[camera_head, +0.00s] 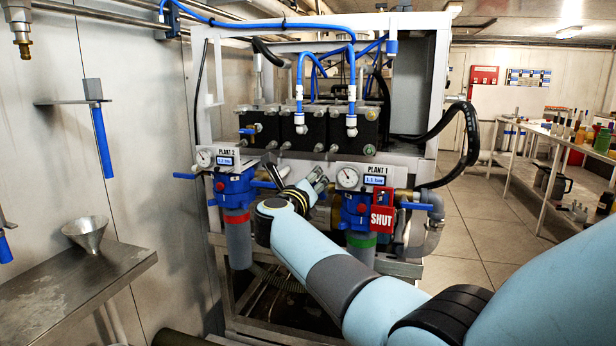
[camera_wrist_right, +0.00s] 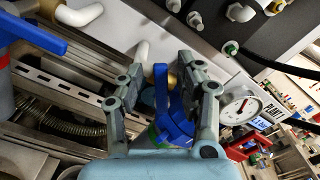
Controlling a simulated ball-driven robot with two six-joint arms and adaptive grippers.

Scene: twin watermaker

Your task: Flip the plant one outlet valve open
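The plant 1 unit has a gauge (camera_head: 347,178), a PLANT 1 label (camera_head: 376,169) and a blue filter head with a green band (camera_head: 361,240). A blue lever (camera_head: 416,205) points right from it, and a red SHUT tag (camera_head: 382,218) hangs beside that lever. My right gripper (camera_head: 316,181) is at the unit's left side. In the wrist view my right gripper (camera_wrist_right: 163,72) is open, with a blue valve handle (camera_wrist_right: 161,92) standing between its fingers; I cannot tell whether they touch it. The head view hides this handle behind the gripper. My left gripper is out of view.
Plant 2, with a gauge (camera_head: 205,158) and a red-banded filter (camera_head: 237,218), stands close on the left. Its blue lever (camera_wrist_right: 40,36) reaches toward my gripper. A metal shelf with a funnel (camera_head: 86,232) is at left. The floor at right is clear.

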